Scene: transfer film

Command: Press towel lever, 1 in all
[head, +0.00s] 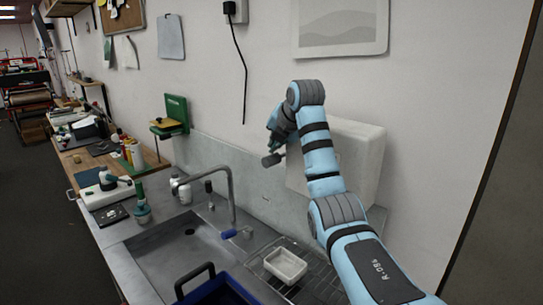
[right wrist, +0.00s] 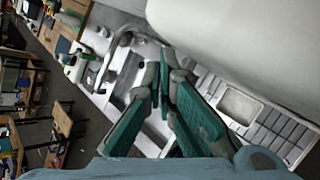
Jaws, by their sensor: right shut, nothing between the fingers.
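The white towel dispenser (head: 362,165) is mounted on the wall above the right end of the sink counter, partly hidden behind my right arm. A dark grey knob (head: 270,160), which looks like its lever, sticks out at the dispenser's left front. My right gripper (head: 274,142) is shut and empty, just above this knob; I cannot tell whether they touch. In the right wrist view the green fingers of the gripper (right wrist: 170,68) point toward the sink, with the pale dispenser (right wrist: 245,40) filling the upper right. My left gripper is not in view.
A curved faucet (head: 231,190) stands over the steel sink (head: 175,255). A white dish (head: 286,265) rests on the drain rack below the dispenser. A blue bin (head: 220,292) is at the front edge. Bottles stand on the counter to the left.

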